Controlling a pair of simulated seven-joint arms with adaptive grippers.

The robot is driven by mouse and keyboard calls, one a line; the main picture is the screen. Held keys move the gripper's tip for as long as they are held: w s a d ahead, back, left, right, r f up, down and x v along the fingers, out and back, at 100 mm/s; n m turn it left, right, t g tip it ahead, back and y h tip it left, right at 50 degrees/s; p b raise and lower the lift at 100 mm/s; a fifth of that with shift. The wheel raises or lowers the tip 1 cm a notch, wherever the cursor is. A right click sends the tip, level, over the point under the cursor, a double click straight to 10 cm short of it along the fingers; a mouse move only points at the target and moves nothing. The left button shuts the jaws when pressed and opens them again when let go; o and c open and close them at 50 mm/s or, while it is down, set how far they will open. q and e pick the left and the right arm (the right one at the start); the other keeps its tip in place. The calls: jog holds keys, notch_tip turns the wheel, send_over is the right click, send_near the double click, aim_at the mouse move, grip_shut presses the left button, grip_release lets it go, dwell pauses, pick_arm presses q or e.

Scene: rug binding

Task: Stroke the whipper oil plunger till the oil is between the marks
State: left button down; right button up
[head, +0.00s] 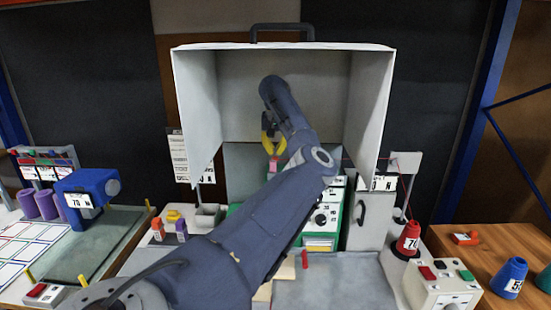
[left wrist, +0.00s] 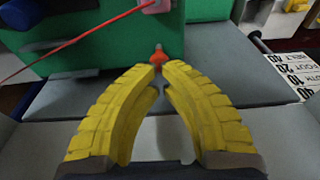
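My left gripper (head: 270,144) is inside the white hooded booth, above the green and white machine (head: 327,217). Its yellow fingers curve together in the left wrist view (left wrist: 161,68). Their tips close on a small red knob (left wrist: 159,57), seen in front of a green housing (left wrist: 110,52). I cannot tell for certain that this knob is the oil plunger. A pink part (head: 272,164) shows just below the fingertips in the head view. My arm hides much of the machine, and I cannot make out the oil level or its marks. My right gripper is not in view.
The booth's side walls (head: 369,105) stand close on both sides of my arm. A red thread (left wrist: 45,55) runs left of the gripper. A red cone (head: 408,238) and a button box (head: 442,285) stand at right. A blue device (head: 88,195) is at left.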

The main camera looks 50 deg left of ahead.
aim_at(275, 158)
pick_arm(q)
jog(key=shift+s+d+x, duration=0.15)
jog(key=shift+x, duration=0.8)
jog(key=shift+s+d+x, duration=0.1)
jog(key=shift+d+x, duration=0.05)
jog(key=shift+x, duration=0.75)
jog(key=shift+w+a+v, duration=0.15)
jog(key=shift+v, duration=0.8)
jog(key=shift+w+a+v, duration=0.1)
jog(key=shift+a+v, duration=0.05)
jog(key=shift+v, duration=0.85)
jog(key=shift+w+a+v, duration=0.15)
jog(key=shift+v, duration=0.8)
jog(key=shift+r, duration=0.1)
